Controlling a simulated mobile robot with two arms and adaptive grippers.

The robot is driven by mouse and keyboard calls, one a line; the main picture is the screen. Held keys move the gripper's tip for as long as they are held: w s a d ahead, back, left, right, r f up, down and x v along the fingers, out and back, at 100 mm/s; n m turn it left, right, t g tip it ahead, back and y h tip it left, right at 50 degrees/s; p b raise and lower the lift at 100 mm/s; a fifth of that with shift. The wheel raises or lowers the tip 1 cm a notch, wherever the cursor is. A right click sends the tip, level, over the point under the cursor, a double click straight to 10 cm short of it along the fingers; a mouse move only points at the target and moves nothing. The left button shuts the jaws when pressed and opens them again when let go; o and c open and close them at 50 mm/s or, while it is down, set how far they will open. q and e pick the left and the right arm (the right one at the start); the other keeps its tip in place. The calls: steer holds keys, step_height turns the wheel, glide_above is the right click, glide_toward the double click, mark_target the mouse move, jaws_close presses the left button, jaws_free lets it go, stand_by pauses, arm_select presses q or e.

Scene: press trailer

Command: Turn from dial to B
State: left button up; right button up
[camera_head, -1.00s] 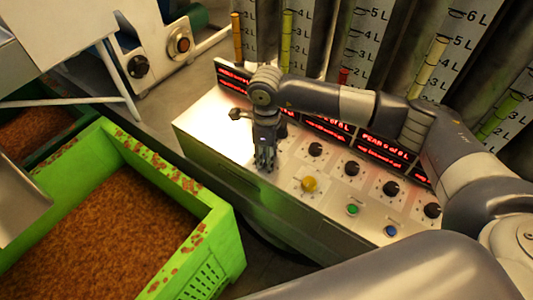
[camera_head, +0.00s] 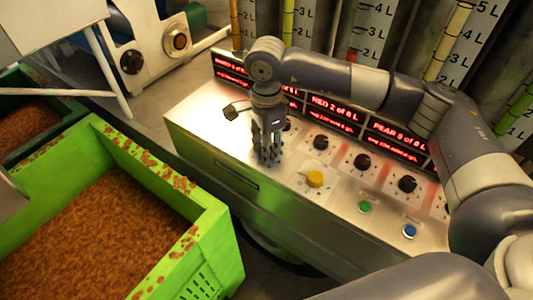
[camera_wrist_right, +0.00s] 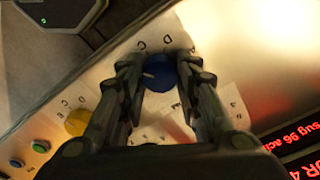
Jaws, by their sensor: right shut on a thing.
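The blue dial (camera_wrist_right: 160,73) sits on the metal console between the fingers of my right gripper (camera_wrist_right: 163,98) in the right wrist view. The fingers are shut on it from both sides. A pale pointer mark shows at its left side, with printed letters C and D near its far edge. In the head view my right gripper (camera_head: 268,158) points down at the left part of the console (camera_head: 215,125) and hides the dial. My left gripper is not in view.
A yellow dial (camera_head: 315,178), green button (camera_head: 364,207) and blue button (camera_head: 409,231) lie right of the gripper. Several black knobs (camera_head: 361,161) and red displays (camera_head: 335,106) stand behind. A green crate (camera_head: 222,232) of brown material stands in front, left.

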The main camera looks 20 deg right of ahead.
steer(key=shift+n+b, duration=0.65)
steer(key=shift+n, duration=0.05)
steer(key=o, duration=1.1)
steer(key=shift+c, duration=0.2)
steer(key=shift+o, duration=0.3)
step_height(320, 180, up, 12)
